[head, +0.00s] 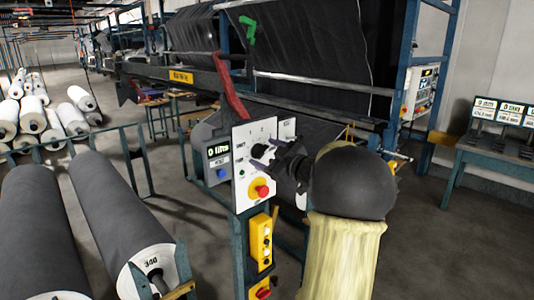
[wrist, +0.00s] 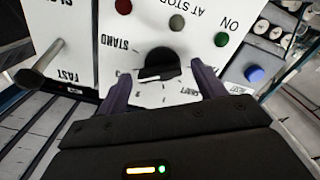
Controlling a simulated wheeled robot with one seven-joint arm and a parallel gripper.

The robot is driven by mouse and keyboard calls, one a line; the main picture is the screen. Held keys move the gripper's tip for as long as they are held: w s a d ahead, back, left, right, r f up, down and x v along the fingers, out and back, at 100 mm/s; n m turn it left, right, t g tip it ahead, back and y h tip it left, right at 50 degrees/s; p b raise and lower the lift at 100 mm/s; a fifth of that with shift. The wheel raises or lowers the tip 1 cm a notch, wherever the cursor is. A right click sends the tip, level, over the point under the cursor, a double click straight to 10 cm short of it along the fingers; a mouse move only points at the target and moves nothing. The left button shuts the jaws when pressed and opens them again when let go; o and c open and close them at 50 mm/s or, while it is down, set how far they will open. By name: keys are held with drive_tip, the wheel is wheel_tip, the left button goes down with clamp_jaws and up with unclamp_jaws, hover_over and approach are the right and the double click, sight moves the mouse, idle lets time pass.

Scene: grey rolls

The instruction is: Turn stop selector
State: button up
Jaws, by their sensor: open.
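The stop selector is a black rotary knob (wrist: 158,62) on a white control panel (head: 243,192), with a dial of marks and numbers around it. In the wrist view the words "STAND" and "AT STOP" are printed near it. My gripper (wrist: 160,72) is open, with one dark finger on each side of the knob. I cannot tell whether either finger touches it. In the head view my gripper (head: 268,155) reaches the panel from the right, and my wrist hides part of the panel. Which mark the knob points to is unclear.
A red stop button (head: 262,191) on yellow sits below the knob. A lever (wrist: 38,66) marked "FAST" is at the left in the wrist view. Grey rolls (head: 112,215) lie at left, and a yellow pendant box (head: 260,242) hangs below the panel.

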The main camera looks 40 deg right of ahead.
drive_tip(key=c, duration=1)
drive_tip(key=shift+f+n+b, duration=0.1)
drive_tip(key=shift+n+b, duration=0.2)
drive_tip(key=shift+b, duration=0.2)
drive_tip(key=n+b, duration=0.3)
drive_tip(key=b, duration=0.2)
drive_tip(key=shift+f+n, duration=0.15)
drive_tip(key=shift+n, duration=0.25)
drive_tip(key=n+b, duration=0.3)
drive_tip(key=shift+a+r, duration=0.1)
drive_tip(key=shift+r, duration=0.1)
drive_tip(key=shift+n, duration=0.4)
drive_tip(key=o, duration=1)
